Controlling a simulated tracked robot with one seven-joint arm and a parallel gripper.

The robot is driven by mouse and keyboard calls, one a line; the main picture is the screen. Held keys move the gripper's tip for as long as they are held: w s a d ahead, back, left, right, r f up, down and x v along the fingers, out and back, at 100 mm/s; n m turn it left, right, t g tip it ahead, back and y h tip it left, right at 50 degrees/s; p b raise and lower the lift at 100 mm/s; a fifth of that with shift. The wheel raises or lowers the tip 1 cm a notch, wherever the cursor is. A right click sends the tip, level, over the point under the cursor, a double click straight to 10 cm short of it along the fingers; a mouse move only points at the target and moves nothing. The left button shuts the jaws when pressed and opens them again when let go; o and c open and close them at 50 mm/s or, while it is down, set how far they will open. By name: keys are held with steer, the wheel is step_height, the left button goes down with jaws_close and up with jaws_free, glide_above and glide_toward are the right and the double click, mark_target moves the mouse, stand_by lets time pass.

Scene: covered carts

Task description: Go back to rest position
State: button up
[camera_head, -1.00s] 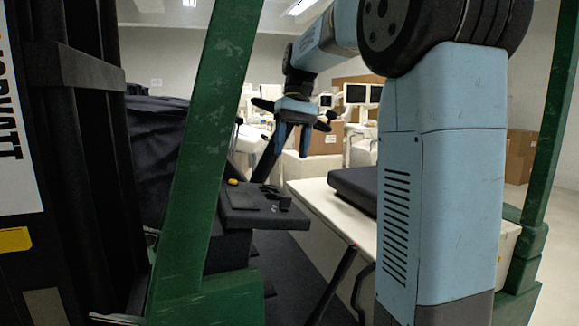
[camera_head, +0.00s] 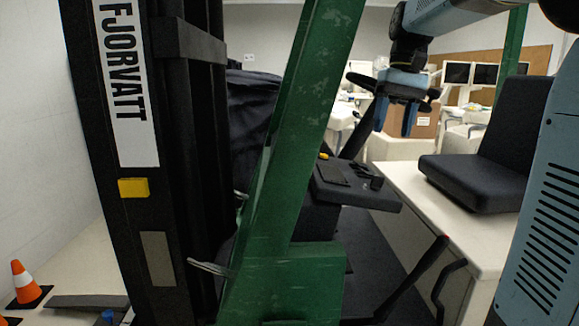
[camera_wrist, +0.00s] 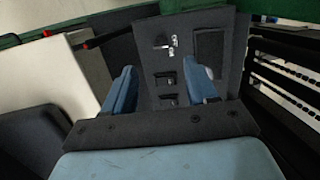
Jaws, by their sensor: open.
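My gripper (camera_head: 395,118) hangs from my blue arm in the head view, with its two blue fingers pointing down. It is open and nothing shows between the fingers. It is raised above and beyond a dark panel (camera_head: 350,188) with small black parts on it. In the wrist view the blue fingers (camera_wrist: 162,92) stand apart, and the dark panel (camera_wrist: 205,65) with its small black fittings lies beyond them.
A green post (camera_head: 300,130) and a black mast (camera_head: 135,230) stand close on the left. A black seat (camera_head: 490,165) rests on a white surface at the right. Orange cone (camera_head: 27,283) stands at lower left. Monitors (camera_head: 484,74) and a cardboard box (camera_head: 427,117) stand behind.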

steer(key=s+f+t+h, duration=0.1)
steer(key=s+f+t, duration=0.2)
steer(key=s+f, duration=0.4)
steer(key=s+a+f+t, duration=0.1)
steer(key=s+f+t, duration=0.3)
steer(key=s+f, duration=0.3)
steer(key=s, duration=0.5)
steer(key=shift+s+a+h, duration=0.3)
steer(key=shift+h, duration=0.1)
